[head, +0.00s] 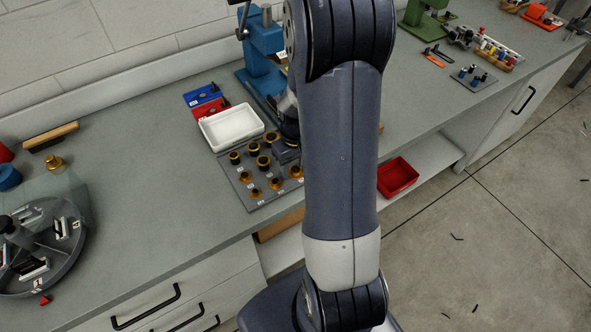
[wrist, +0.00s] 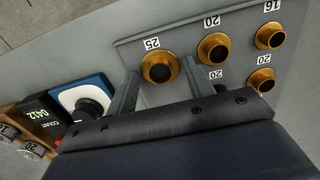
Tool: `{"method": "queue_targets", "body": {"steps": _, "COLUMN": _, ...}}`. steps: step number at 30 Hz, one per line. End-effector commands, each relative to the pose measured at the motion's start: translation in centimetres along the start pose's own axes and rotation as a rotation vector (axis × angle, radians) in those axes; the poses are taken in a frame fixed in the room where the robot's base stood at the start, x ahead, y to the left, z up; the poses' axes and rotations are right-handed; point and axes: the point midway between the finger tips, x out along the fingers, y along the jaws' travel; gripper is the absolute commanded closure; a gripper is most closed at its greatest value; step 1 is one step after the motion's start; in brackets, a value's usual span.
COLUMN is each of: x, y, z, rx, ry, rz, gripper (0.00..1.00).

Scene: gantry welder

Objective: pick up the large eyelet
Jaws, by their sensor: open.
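In the wrist view the large eyelet (wrist: 160,67) is a brass ring with a dark centre, beside a label reading 25 on a grey plate (wrist: 132,50). My gripper (wrist: 161,74) is open, one finger on each side of the eyelet in the picture. I cannot tell whether the fingers touch it or how far above the plate they are. In the head view the plate (head: 243,193) lies on the bench with several brass and dark pieces on it. My arm hides part of the plate's right side, and my fingers do not show there.
Smaller brass eyelets labelled 20 (wrist: 213,47) and 16 (wrist: 270,36) stand to the right. A black counter (wrist: 42,118) and a blue-edged white part (wrist: 82,94) sit at left. A white tray (head: 231,127) and a blue press (head: 262,62) stand behind the plate.

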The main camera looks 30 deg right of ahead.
Motion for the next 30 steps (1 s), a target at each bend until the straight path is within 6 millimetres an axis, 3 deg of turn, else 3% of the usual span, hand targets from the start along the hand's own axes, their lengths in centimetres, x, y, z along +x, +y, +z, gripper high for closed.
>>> {"method": "queue_targets", "body": {"steps": 7, "x": 0.13, "y": 0.0, "z": 0.0, "rx": 0.0, "ry": 0.0, "rz": 0.0, "gripper": 0.5}}
{"method": "queue_targets", "body": {"steps": 24, "x": 0.1, "y": 0.0, "z": 0.0, "rx": 0.0, "ry": 0.0, "rz": 0.0, "gripper": 0.97}}
{"method": "queue_targets", "body": {"steps": 30, "x": 0.09, "y": 0.0, "z": 0.0, "rx": 0.0, "ry": 0.0, "rz": 0.0, "gripper": 0.98}}
